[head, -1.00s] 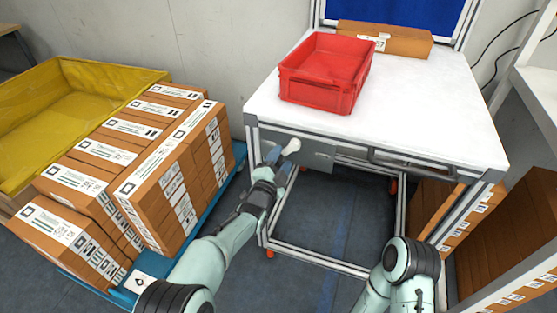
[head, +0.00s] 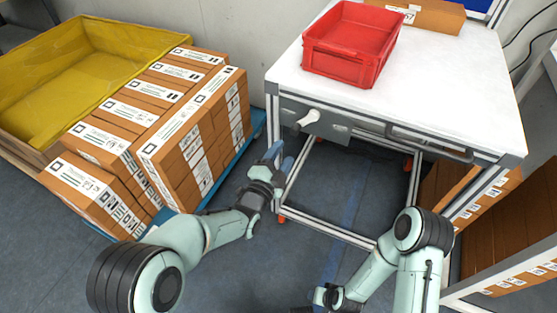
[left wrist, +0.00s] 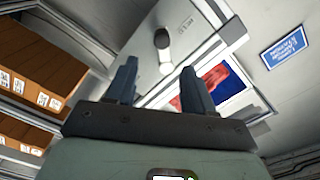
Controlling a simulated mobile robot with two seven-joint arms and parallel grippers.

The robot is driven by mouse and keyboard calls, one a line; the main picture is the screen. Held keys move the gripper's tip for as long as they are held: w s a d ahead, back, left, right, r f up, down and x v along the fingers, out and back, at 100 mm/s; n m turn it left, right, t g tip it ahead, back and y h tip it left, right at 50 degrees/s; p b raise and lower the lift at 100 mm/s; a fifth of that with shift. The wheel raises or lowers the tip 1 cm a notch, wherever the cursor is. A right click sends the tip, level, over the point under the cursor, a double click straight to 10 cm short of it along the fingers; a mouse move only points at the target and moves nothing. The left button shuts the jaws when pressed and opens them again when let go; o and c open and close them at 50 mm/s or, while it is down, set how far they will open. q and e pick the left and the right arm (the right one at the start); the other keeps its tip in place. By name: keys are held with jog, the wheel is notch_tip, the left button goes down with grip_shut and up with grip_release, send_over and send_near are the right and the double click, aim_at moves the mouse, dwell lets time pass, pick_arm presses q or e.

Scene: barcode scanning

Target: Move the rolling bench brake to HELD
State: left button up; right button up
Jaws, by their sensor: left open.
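The rolling bench (head: 455,95) has a white top and a grey metal frame. On its front left is a grey brake panel with a white-knobbed lever (head: 308,118); in the head view the knob points up and right. The lever also shows in the left wrist view (left wrist: 163,40), beside small lettering on the panel that looks like HELD. My left gripper (head: 279,157) is open and empty, below and left of the lever and apart from it. In the left wrist view the lever lies beyond and between its fingers (left wrist: 158,88).
A red bin (head: 352,50) and a cardboard box (head: 425,14) sit on the bench top. Stacked cartons (head: 190,140) on a blue pallet and a yellow-lined crate (head: 75,75) stand left. A shelf with cartons is at right. Floor before the bench is open.

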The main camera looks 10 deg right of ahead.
pick_arm(q)
jog(key=shift+v, duration=1)
pick_arm(e)
jog(key=shift+s+a+r, duration=0.1)
jog(key=shift+s, duration=0.15)
